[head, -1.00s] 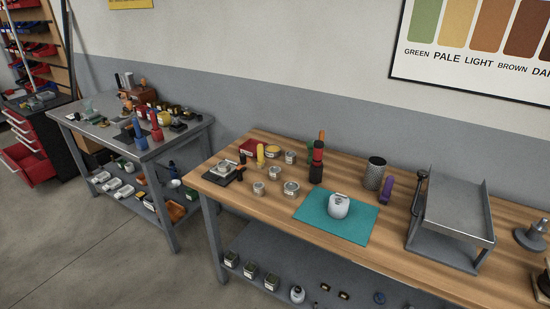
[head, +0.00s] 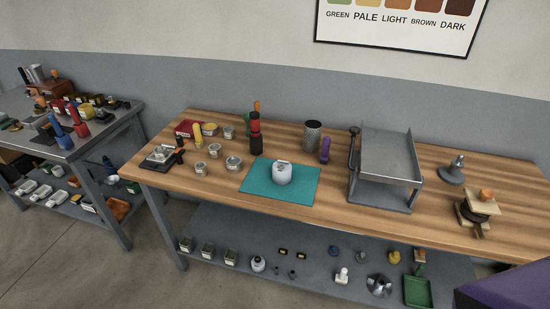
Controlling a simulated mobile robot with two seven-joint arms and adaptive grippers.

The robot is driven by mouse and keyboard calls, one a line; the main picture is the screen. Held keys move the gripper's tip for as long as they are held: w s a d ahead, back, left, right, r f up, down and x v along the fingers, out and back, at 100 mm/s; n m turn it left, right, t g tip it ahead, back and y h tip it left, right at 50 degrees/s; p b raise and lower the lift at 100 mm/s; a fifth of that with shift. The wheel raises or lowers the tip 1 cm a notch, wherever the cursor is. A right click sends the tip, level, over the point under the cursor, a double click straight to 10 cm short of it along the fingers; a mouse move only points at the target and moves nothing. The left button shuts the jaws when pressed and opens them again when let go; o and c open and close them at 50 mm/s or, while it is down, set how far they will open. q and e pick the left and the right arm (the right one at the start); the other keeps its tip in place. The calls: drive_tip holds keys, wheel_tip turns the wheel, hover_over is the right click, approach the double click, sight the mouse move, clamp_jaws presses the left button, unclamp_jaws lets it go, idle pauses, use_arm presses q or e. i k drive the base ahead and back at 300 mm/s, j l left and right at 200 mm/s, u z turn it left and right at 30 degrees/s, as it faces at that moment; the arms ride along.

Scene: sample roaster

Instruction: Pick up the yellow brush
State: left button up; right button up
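A narrow upright yellow item (head: 197,132), which looks like the yellow brush, stands at the back left of the wooden bench (head: 400,222). It is beside a red box (head: 184,129) and a yellow-topped tin (head: 210,130). Its bristles are too small to make out. A similar purple item (head: 325,150) stands further right, beside a dark perforated cylinder (head: 313,136). Neither of my grippers is in view.
A teal mat (head: 302,193) with a white jar (head: 282,173) lies mid-bench. A metal tray stand (head: 390,155) is right of it. Small tins (head: 233,163) sit in front of the yellow item. The lower shelf (head: 320,245) holds several items. Another bench (head: 88,137) stands left.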

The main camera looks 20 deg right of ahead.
sight(196, 127)
drive_tip(key=i+z, duration=0.35)
drive_tip(key=z, duration=0.15)
drive_tip(key=i+j+z, duration=0.1)
drive_tip(key=i+z, duration=0.25)
drive_tip(key=z, duration=0.15)
